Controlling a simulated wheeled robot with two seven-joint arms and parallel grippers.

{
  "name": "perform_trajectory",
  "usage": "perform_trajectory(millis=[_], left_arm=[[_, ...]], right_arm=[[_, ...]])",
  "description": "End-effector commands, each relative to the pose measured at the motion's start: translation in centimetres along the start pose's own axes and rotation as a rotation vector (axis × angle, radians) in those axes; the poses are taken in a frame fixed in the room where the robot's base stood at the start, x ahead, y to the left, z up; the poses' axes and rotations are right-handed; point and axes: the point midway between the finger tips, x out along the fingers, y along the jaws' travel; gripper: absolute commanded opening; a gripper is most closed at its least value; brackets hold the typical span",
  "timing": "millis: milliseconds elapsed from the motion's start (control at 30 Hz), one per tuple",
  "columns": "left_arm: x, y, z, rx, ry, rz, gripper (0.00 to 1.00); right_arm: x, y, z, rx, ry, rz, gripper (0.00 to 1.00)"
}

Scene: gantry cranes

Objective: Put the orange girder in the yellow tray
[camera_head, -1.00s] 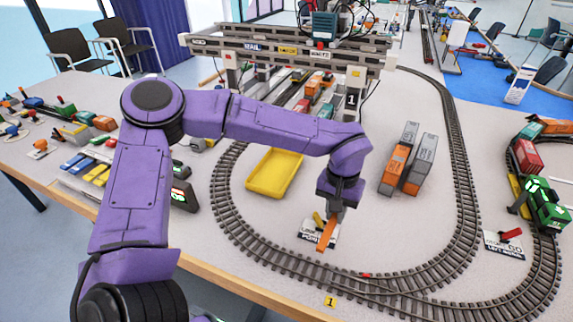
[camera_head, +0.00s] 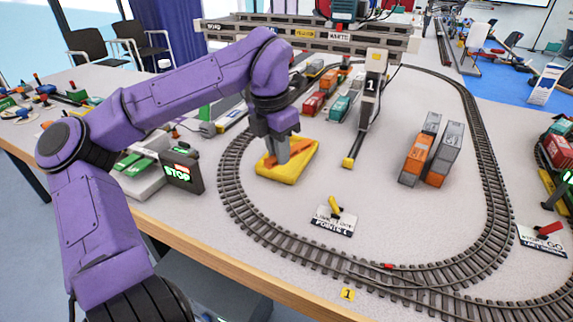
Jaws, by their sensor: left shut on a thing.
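My left gripper (camera_head: 284,160) is shut on the orange girder (camera_head: 304,148) at the yellow tray (camera_head: 282,179). The girder shows as an orange strip on both sides of the fingers, within the tray's outline. The fingers hide its middle, and I cannot tell whether it touches the tray floor. The tray lies on the table inside the left end of the track loop. My right gripper is not in view.
A gantry crane (camera_head: 330,40) spans the back, and its leg marked 1 (camera_head: 371,88) stands right of the tray. Orange and grey containers (camera_head: 416,155) stand further right. A points lever plate (camera_head: 335,219) sits in front. The table between is clear.

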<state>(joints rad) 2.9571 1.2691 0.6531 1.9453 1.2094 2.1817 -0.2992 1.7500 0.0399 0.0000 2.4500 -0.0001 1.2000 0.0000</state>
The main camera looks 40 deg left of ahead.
Motion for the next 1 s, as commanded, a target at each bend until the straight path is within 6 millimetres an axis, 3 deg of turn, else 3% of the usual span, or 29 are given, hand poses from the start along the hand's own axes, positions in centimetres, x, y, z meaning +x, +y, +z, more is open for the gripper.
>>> perform_trajectory(millis=[300,500,700,867,1000], left_arm=[[4.3,7.0,4.5,-0.013,0.006,0.002,0.00],[8.9,9.8,6.0,-0.009,0.004,0.002,0.00],[10.7,10.9,6.6,-0.006,0.002,0.003,0.00],[13.4,11.0,6.3,-0.005,0.002,0.001,0.00],[13.7,10.9,6.3,-0.005,-0.001,0.002,0.00]], right_arm=[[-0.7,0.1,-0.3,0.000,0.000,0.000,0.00],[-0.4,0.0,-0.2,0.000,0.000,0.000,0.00],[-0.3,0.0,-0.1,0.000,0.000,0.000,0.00],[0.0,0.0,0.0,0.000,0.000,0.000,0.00],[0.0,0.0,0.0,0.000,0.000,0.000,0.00]])
